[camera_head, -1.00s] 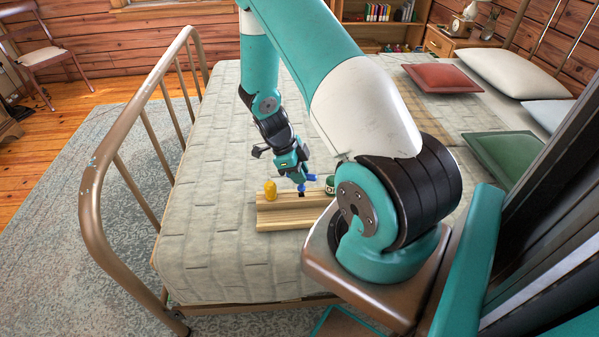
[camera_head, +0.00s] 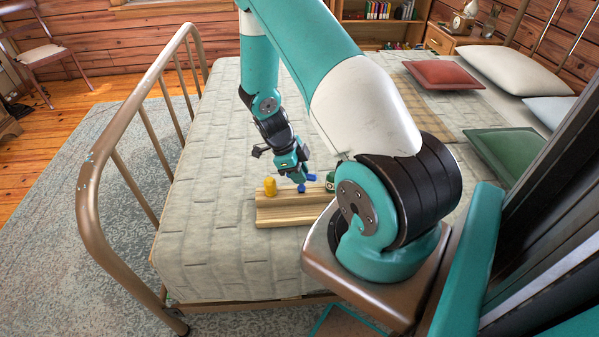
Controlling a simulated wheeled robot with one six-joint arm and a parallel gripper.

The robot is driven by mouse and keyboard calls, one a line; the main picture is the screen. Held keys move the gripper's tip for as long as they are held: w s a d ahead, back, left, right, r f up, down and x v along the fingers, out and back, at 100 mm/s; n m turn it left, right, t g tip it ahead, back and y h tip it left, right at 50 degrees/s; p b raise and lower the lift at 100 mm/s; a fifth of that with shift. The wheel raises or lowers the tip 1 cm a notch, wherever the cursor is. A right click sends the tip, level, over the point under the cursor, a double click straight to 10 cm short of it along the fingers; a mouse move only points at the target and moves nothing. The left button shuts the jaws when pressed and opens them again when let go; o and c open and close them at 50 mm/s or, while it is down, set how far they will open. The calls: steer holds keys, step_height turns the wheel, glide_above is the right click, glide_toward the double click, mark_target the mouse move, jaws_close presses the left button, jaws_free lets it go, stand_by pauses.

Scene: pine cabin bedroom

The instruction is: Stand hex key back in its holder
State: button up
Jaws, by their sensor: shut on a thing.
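The wooden holder (camera_head: 285,213) lies on the bed, partly hidden at its right by my arm. My gripper (camera_head: 305,180) is above the holder's back part, pointing down, and is shut on the hex key (camera_head: 301,188). Only small blue parts show at the jaws, and I cannot tell exactly where jaw ends and key begins. The lower blue part is at the holder's top, and how far it sits in a hole is hidden. A green piece (camera_head: 330,182) stands right of my gripper.
A bed (camera_head: 215,240) with a pale quilt carries the holder. Its metal rail (camera_head: 88,180) rises at the left. Red (camera_head: 440,73) and green (camera_head: 510,152) cushions lie at the right. The quilt left of the holder is clear.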

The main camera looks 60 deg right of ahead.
steer(key=shift+f, duration=0.2)
steer(key=o, duration=1)
steer(key=shift+c, duration=0.2)
steer(key=shift+r, duration=0.1)
steer(key=v, duration=1.7)
steer(key=shift+r, duration=0.15)
